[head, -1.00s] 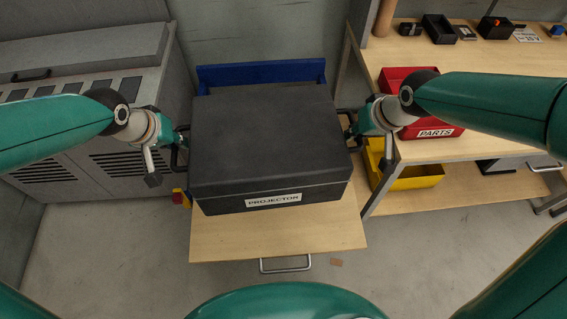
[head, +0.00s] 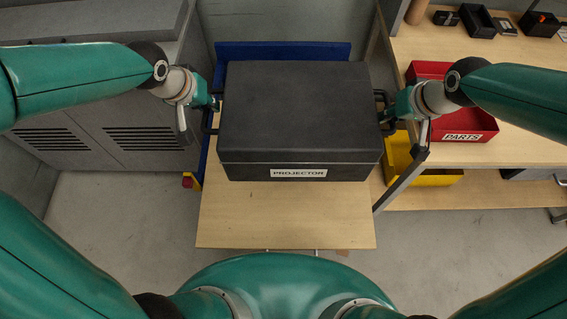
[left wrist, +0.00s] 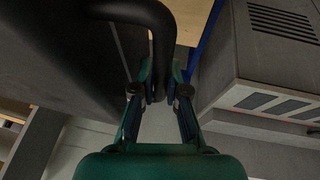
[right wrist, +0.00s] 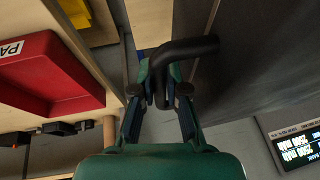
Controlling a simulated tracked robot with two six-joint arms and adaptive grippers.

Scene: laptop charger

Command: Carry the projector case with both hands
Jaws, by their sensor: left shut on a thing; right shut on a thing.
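The dark grey projector case (head: 300,110) has a white PROJECTOR label on its front. It is level over a wooden-topped cart (head: 285,220); I cannot tell whether it touches the top. My left gripper (head: 214,104) is at the case's left side, shut on the black left handle (left wrist: 157,30), which passes between its fingers in the left wrist view. My right gripper (head: 388,115) is at the right side, shut on the black right handle (right wrist: 188,50), clear in the right wrist view. The case's underside is hidden.
A workbench (head: 490,90) on the right bears a red PARTS bin (head: 425,72), with a yellow bin (head: 430,177) below. A grey cabinet (head: 110,140) stands on the left. A blue panel (head: 283,51) is behind the case. Floor (head: 110,215) shows clear at front left.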

